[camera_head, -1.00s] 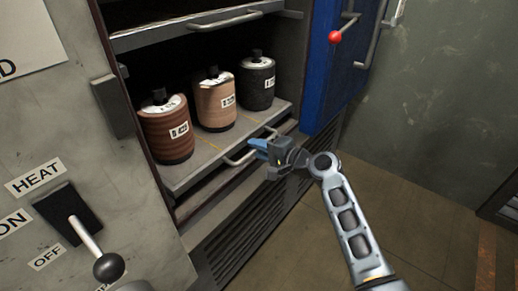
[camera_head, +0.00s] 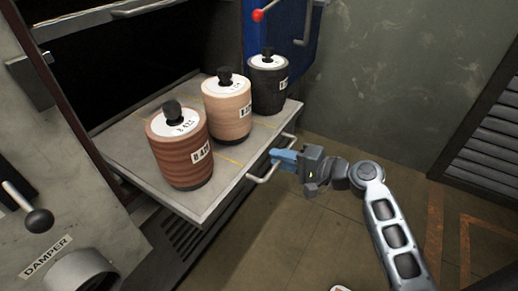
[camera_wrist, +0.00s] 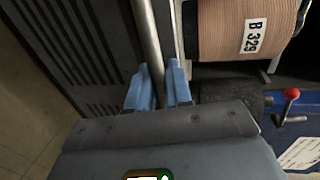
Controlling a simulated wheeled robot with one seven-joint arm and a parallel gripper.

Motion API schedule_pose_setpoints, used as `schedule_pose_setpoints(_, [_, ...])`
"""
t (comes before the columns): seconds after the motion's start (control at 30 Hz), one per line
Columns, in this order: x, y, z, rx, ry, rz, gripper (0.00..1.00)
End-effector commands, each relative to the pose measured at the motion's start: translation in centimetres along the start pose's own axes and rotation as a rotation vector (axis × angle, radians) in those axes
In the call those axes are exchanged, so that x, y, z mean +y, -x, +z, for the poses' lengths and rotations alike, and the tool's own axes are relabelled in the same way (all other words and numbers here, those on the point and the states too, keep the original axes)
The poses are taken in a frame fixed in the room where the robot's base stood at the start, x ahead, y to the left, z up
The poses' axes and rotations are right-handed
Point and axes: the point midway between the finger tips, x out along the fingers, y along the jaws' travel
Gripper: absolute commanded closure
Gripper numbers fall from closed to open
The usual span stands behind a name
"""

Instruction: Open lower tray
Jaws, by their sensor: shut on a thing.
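The lower tray (camera_head: 130,155) is a grey slab drawn well out of the dark cabinet opening. A bar handle (camera_head: 258,178) runs along the tray's front edge. My gripper (camera_head: 282,158) is at this handle, with its blue fingers shut on it. In the wrist view the handle bar (camera_wrist: 151,45) passes between the two blue fingertips (camera_wrist: 158,88), and the tan stack (camera_wrist: 225,30) shows beyond.
The upper tray (camera_head: 100,15) sits above with its own handle. The blue door (camera_head: 285,35) with a red knob (camera_head: 257,15) stands open behind. A lever (camera_head: 38,219) and a DAMPER label are on the left panel. The floor at right is clear.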

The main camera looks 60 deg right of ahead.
Motion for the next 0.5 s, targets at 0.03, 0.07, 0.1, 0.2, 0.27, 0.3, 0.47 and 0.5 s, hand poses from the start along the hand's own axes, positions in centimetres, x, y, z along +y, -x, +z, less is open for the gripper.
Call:
schedule_pose_setpoints(0.03, [0.4, 1.1, 0.0, 0.001, -0.002, 0.004, 1.00])
schedule_pose_setpoints(0.07, [0.5, 1.6, 0.0, 0.001, -0.002, 0.004, 1.00])
schedule_pose_setpoints(0.1, [0.6, 2.2, 0.0, 0.001, -0.001, 0.004, 1.00])
schedule_pose_setpoints(0.2, [0.9, 3.5, 0.0, 0.001, -0.001, 0.004, 1.00])
schedule_pose_setpoints(0.27, [1.0, 4.0, 0.0, 0.001, -0.002, 0.003, 1.00])
schedule_pose_setpoints(0.3, [1.0, 4.3, 0.0, 0.001, -0.002, 0.002, 1.00])
schedule_pose_setpoints(0.47, [1.2, 5.1, 0.0, 0.001, 0.000, 0.002, 1.00])
schedule_pose_setpoints(0.5, [1.2, 5.2, 0.0, 0.001, 0.000, 0.002, 1.00])
